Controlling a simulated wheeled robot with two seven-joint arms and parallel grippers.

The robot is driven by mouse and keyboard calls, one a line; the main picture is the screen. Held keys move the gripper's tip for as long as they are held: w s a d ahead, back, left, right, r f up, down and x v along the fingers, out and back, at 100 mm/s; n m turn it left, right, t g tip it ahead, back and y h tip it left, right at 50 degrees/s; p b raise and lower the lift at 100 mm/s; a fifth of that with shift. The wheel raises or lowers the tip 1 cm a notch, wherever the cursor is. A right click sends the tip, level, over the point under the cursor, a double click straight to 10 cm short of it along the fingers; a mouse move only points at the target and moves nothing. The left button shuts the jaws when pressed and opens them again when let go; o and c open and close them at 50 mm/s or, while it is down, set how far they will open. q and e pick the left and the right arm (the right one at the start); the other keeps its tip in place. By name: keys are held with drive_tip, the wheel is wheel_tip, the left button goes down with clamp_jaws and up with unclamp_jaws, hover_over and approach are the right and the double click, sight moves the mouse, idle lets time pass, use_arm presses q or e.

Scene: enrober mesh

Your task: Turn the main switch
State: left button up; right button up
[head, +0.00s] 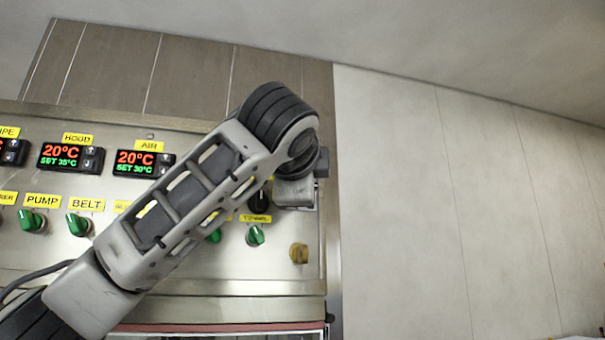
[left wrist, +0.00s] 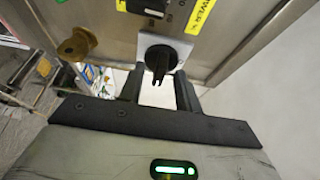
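The main switch appears to be the black rotary handle (left wrist: 160,62) on a pale square plate (left wrist: 152,41), seen in the left wrist view. My left gripper (left wrist: 159,84) faces it with its two dark fingers apart, one on each side of the handle as seen there. A gap shows on both sides, and I cannot tell how deep the fingers reach. In the head view my left arm crosses the control panel (head: 160,285) and ends at its right side. The wrist hides the switch handle and fingertips there. My right gripper is not in view.
A brass-coloured knob (head: 298,253) sits below my wrist on the panel; it also shows in the left wrist view (left wrist: 77,42). A black knob (head: 259,197) and a green knob (head: 255,235) lie left of my wrist. Displays (head: 144,162) line the panel's top. Right of the panel is bare wall.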

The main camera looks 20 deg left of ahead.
use_arm(q)
drive_tip(key=shift+w, duration=0.2)
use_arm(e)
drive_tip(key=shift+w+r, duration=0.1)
use_arm(q)
drive_tip(key=shift+c, duration=0.3)
clamp_jaws()
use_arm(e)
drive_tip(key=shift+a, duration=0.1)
use_arm(q)
drive_tip(key=shift+f, duration=0.1)
